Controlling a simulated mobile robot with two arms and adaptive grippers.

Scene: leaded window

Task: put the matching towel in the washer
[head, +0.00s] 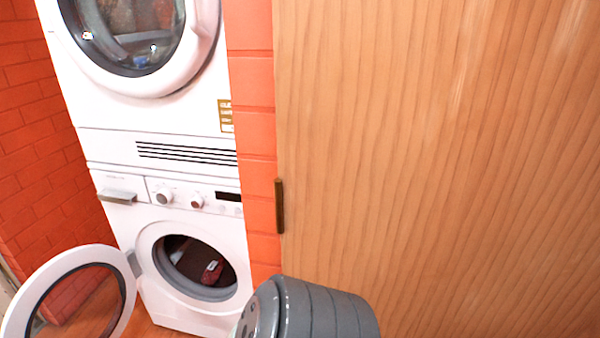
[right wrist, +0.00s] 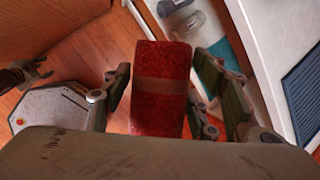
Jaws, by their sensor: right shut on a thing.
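The white washer (head: 200,313) is the lower machine in the head view. Its round door (head: 17,318) stands open to the left. Inside the drum lies a dark red item (head: 212,272) with a pale patch. In the right wrist view a rolled red towel (right wrist: 160,70) with a paler band stands between the fingers of my right gripper (right wrist: 155,105), which is shut on it. What seems to be my left gripper (right wrist: 28,74) shows small at the left edge there; its jaws are unclear. The head view shows neither gripper.
A second machine with a round glass door (head: 125,35) sits on top of the washer. A large wooden panel (head: 430,150) with a dark handle fills the right side. Red brick walls flank the machines. An open space with a teal item (right wrist: 215,72) shows in the wrist view.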

